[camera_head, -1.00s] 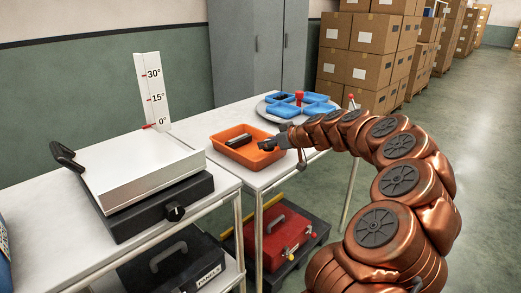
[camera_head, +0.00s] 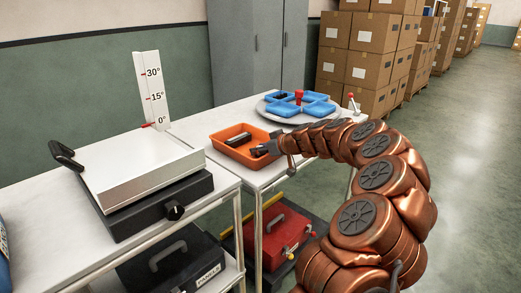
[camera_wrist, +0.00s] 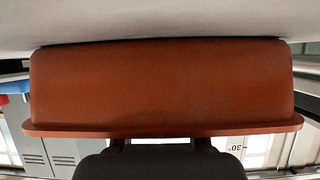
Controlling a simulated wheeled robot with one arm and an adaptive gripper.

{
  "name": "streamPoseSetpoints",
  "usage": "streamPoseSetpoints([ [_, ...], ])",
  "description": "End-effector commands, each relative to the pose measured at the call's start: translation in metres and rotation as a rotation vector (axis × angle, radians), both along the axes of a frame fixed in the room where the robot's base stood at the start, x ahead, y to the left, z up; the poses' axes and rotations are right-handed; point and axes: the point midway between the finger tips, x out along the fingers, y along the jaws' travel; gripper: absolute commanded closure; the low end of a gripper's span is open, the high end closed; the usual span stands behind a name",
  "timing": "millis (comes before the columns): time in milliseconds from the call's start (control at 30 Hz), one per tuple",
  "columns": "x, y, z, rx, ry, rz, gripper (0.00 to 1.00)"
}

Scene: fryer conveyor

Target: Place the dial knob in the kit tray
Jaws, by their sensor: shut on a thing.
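The orange kit tray (camera_head: 228,150) stands on the white table, left of my arm. A dark grey bar-like piece (camera_head: 238,139) lies in it. My gripper (camera_head: 260,151) is at the tray's right, near side, low over the rim. In the wrist view, the tray's outer wall (camera_wrist: 160,85) fills the middle, and my dark gripper fingers (camera_wrist: 161,144) pass behind its rim. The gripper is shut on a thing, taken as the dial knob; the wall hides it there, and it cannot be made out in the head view.
A tilting plate device (camera_head: 140,165) with a black front knob (camera_head: 175,212) is at left. A red toolbox (camera_head: 285,235) sits below.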

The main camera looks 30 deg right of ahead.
Motion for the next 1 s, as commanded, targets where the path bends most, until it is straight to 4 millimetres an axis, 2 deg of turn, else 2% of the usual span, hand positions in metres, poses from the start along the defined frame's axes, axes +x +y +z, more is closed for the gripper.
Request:
streamPoseSetpoints([
  [533,0.0,0.001,-0.014,0.002,0.005,0.003,0.91],
  [567,0.0,0.001,-0.014,0.001,0.006,0.003,0.61],
  [600,0.0,0.001,-0.014,0.002,0.008,0.004,0.57],
  [800,-0.001,0.002,-0.017,0.002,0.011,0.007,0.38],
  [1000,-0.001,0.002,-0.017,0.003,0.011,0.006,0.38],
])
